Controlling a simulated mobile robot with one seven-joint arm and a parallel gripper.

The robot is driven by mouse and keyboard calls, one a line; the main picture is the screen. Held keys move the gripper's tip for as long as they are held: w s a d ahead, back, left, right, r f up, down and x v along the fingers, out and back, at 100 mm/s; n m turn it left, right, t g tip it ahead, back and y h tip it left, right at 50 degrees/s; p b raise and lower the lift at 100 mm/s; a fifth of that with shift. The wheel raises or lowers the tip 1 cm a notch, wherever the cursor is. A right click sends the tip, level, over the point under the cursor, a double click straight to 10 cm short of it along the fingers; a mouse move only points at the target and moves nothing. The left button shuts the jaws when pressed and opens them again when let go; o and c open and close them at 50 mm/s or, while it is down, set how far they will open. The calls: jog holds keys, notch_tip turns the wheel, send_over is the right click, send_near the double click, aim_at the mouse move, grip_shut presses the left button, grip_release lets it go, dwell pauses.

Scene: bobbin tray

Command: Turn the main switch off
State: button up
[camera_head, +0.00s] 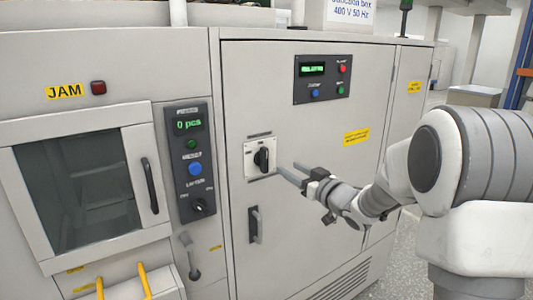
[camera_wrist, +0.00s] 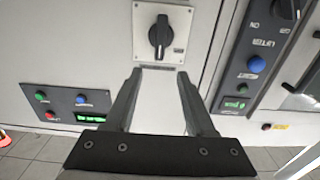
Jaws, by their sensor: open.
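The main switch (camera_head: 262,157) is a black rotary knob on a pale square plate, mounted on the grey cabinet door (camera_head: 310,190). In the head view the knob stands roughly upright. In the wrist view the knob (camera_wrist: 160,36) shows at top centre, just beyond my fingertips, its long bar running up and down the picture. My gripper (camera_head: 287,172) is open and empty, just right of the switch plate. In the wrist view my gripper (camera_wrist: 159,72) has its two fingers spread, pointing toward the lower edge of the plate. No contact with the knob shows.
A button panel (camera_head: 322,79) with a green display sits above the switch. A black door handle (camera_head: 255,225) is below it. A lifter control panel (camera_head: 188,160) with its own knob stands to the left, beside a windowed door (camera_head: 80,190). Floor shows at right.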

aim_at(267, 154)
jog(key=p+x, duration=0.2)
jog(key=x, duration=1.1)
grip_shut()
